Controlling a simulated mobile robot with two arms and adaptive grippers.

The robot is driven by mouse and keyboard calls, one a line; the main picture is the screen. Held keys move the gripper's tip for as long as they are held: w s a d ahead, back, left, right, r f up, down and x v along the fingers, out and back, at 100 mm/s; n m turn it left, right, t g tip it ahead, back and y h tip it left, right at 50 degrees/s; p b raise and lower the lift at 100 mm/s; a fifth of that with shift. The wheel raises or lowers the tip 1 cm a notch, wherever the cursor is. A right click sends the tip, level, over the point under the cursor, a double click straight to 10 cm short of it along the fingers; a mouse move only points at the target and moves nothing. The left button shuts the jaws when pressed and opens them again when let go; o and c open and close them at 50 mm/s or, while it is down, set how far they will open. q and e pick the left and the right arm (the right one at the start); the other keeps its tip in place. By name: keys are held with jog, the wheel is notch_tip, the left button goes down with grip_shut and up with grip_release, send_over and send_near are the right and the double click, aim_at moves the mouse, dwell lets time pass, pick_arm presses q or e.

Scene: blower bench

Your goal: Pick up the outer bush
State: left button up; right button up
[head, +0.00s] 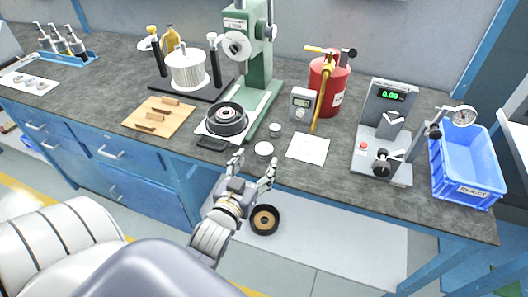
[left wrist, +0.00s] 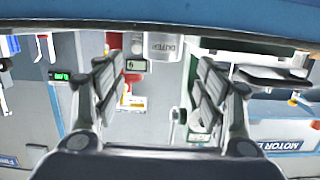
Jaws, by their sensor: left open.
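The likely outer bush (head: 264,149) is a short pale metal cylinder standing near the bench's front edge, in front of the green press. In the left wrist view, which is upside down, it shows as a light grey labelled cylinder (left wrist: 163,47) between and beyond my fingers. My left gripper (head: 253,165) is open and empty at the bench's front edge, just short of the bush. Its two fingers stand wide apart in the left wrist view (left wrist: 155,75). A smaller pale cylinder (head: 275,130) stands behind the bush. My right gripper is not in view.
Left of the bush is the green press (head: 258,70) with a dark round part (head: 226,119) at its base. Right are a white sheet (head: 308,149), a grey meter (head: 301,104) and a red canister (head: 328,88). A blue bin (head: 465,165) stands far right. A black ring (head: 265,219) lies below.

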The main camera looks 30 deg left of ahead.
aim_at(263, 150)
pick_arm(q)
jog(key=x, duration=0.7)
jog(key=shift+w+a+f+p, duration=0.15)
jog(key=shift+w+a+p, duration=0.15)
jog(key=c, duration=1.3)
